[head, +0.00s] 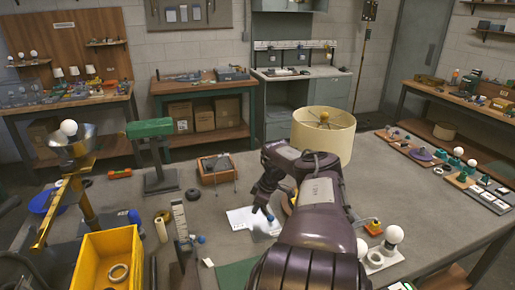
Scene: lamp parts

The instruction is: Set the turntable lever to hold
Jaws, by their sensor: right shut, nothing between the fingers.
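My right arm reaches in from the bottom right, bends over the table and points down. Its gripper (268,216) is shut and empty above or beside a white sheet (240,219). No hold mark can be read. My left gripper is not in view.
A cream lampshade (323,136) stands behind my right arm. A yellow bin (106,260), a brass lamp stand (78,190) and a green-topped stand (152,150) are on the left. White bulbs (393,235) stand at the right.

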